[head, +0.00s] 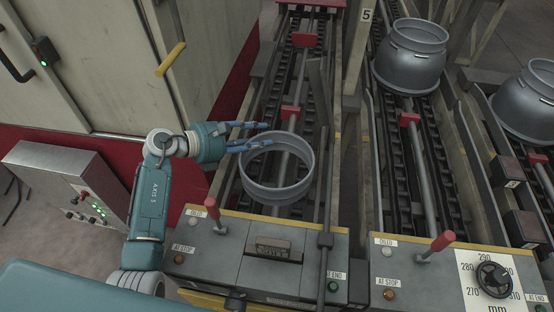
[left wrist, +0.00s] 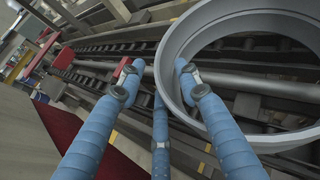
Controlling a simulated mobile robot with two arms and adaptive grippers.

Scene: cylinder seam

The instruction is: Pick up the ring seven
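A grey open metal ring (head: 276,193) stands on the left chain conveyor, just behind the grey control panel. I see no number on it. In the left wrist view the ring (left wrist: 174,78) fills the upper right. My left gripper (head: 268,133) is at the ring's far left edge, its blue fingers spread and pointing right. My right gripper is not in view.
A flanged grey vessel (head: 408,62) sits on the middle conveyor and another vessel (head: 528,100) is at the right. A red-handled lever (head: 214,210) rises near the ring's front left. A yellow-handled bar (head: 171,58) hangs above my arm. A control box (head: 65,190) stands left.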

